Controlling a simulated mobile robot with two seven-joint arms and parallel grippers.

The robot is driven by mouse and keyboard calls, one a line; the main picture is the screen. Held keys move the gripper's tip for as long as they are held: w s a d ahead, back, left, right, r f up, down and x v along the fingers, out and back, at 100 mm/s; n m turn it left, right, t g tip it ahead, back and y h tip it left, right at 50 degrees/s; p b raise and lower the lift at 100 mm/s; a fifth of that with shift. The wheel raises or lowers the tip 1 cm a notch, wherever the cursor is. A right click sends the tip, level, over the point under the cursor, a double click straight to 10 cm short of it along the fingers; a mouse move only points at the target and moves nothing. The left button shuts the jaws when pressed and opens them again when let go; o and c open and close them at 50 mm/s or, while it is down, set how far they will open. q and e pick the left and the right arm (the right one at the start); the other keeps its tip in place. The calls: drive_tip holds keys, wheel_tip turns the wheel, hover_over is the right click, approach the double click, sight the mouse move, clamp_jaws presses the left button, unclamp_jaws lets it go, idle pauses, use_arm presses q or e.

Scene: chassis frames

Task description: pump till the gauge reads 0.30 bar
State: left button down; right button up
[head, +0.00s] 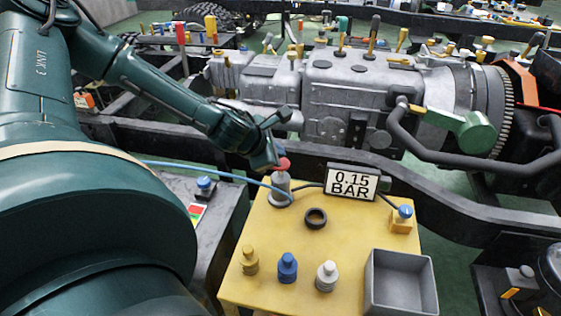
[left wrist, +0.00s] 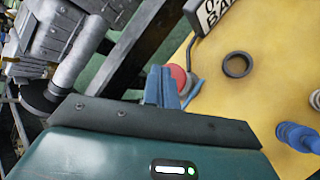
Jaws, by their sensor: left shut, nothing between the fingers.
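The gauge (head: 351,182) at the back of the yellow table reads 0.15 BAR. The pump (head: 279,190) stands to its left, a grey body with a red knob (head: 284,164) on top and a blue hose at its base. My left gripper (head: 272,163) is at the red knob, shut with nothing held. In the left wrist view its blue fingers (left wrist: 161,86) are together beside the red knob (left wrist: 178,78). I cannot tell whether they touch the knob. My right gripper is not in view.
The yellow table (head: 240,284) also bears a black ring (head: 316,218), a brass, a blue and a whitish fitting in front, a grey open bin (head: 402,252) at right, and a blue-knobbed valve (head: 403,216). A large grey gearbox (head: 340,95) and dark frame rails lie behind.

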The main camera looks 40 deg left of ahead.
use_arm(q)
drive_tip(key=shift+f, duration=0.1)
idle(0.4)
drive_tip(key=shift+f+b, duration=0.4)
drive_tip(key=shift+b, duration=0.15)
drive_tip(key=shift+f+b, duration=1.1)
drive_tip(key=shift+f, duration=0.1)
idle(0.8)
idle(0.4)
drive_tip(key=shift+r+p, duration=1.35)
drive_tip(key=shift+r, duration=0.3)
